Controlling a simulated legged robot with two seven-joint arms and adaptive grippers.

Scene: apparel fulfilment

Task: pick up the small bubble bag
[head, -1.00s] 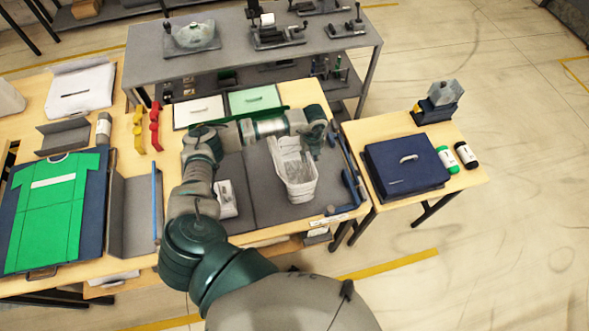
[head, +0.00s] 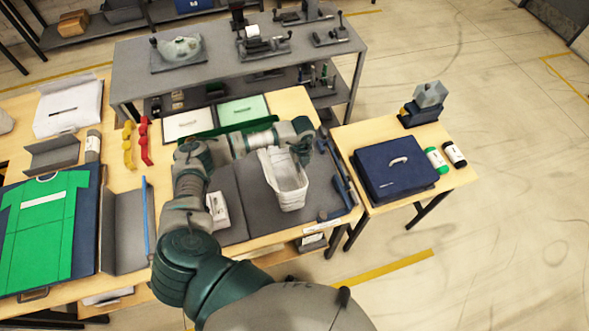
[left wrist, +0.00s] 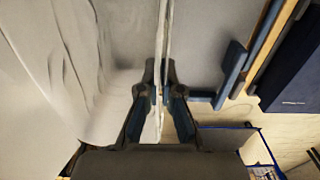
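The small bubble bag (head: 287,185) is a whitish, crumpled, translucent bag over the dark grey mat on the workbench. My left gripper (head: 308,148) is at its upper right edge, at the end of the arm reaching across the bench. In the left wrist view the bag (left wrist: 85,70) fills the left side as a pale wrinkled sheet. The left fingers (left wrist: 160,92) are close together around a thin pale edge of it. I cannot tell whether the bag's lower end touches the mat. My right gripper is not in view.
A small white packet (head: 218,210) lies on the mat (head: 237,188) beside my arm. A navy box (head: 385,182) stands on the side table. A green shirt (head: 40,228) lies at left. A grey rack stands behind.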

